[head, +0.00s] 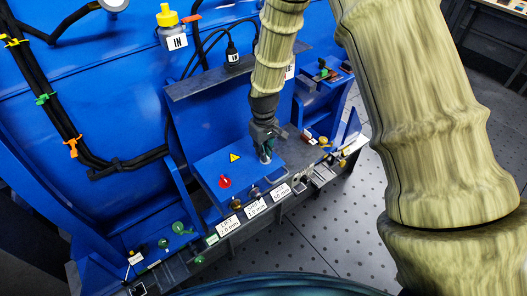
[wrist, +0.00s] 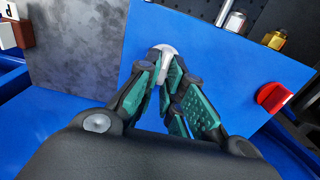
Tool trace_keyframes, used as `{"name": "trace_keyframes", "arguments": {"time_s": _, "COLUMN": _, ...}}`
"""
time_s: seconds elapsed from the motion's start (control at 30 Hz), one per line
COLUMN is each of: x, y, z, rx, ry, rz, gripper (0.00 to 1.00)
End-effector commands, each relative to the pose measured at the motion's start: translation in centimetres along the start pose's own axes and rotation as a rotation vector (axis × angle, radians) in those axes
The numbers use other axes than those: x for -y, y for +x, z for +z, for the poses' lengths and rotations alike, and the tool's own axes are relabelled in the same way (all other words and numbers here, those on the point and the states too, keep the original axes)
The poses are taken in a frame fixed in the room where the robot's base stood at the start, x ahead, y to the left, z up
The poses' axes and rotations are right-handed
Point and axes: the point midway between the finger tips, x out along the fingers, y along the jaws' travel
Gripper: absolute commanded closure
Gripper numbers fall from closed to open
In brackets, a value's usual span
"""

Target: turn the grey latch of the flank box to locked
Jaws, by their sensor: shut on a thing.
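The flank box (head: 210,166) is a blue box with a yellow warning triangle and a red knob (head: 224,181) on its top. The box's blue face (wrist: 215,40) fills much of the wrist view. The grey latch (wrist: 165,49) sticks up from this face, its rounded end showing between my fingertips. My gripper (head: 266,155) points down onto the right part of the box top. In the wrist view my gripper (wrist: 173,62) has its green-padded fingers shut on the latch. The fingers hide most of the latch, so its exact angle cannot be told.
Labelled fittings (head: 254,209) line the ledge in front of the box. A grey plate (wrist: 85,45) stands left of the latch in the wrist view. The red knob (wrist: 273,97) lies to its right. A yellow-capped bottle (head: 172,30) is at the back. Perforated floor (head: 330,230) is clear at front right.

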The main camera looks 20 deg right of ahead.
Motion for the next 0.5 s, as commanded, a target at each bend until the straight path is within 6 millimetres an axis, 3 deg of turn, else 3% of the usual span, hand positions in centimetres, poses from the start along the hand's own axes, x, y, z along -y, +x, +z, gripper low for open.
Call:
{"name": "trace_keyframes", "arguments": {"time_s": 0.03, "x": -0.10, "y": -0.13, "z": -0.17, "rx": -0.004, "ry": 0.000, "rz": 0.002, "gripper": 1.00}}
{"name": "trace_keyframes", "arguments": {"time_s": 0.07, "x": -0.10, "y": -0.13, "z": -0.17, "rx": -0.004, "ry": 0.000, "rz": 0.002, "gripper": 0.87}}
{"name": "trace_keyframes", "arguments": {"time_s": 0.17, "x": -0.09, "y": -0.11, "z": -0.13, "rx": -0.003, "ry": 0.000, "rz": 0.001, "gripper": 0.69}}
{"name": "trace_keyframes", "arguments": {"time_s": 0.5, "x": -0.03, "y": -0.16, "z": -0.07, "rx": -0.002, "ry": -0.001, "rz": 0.001, "gripper": 0.69}}
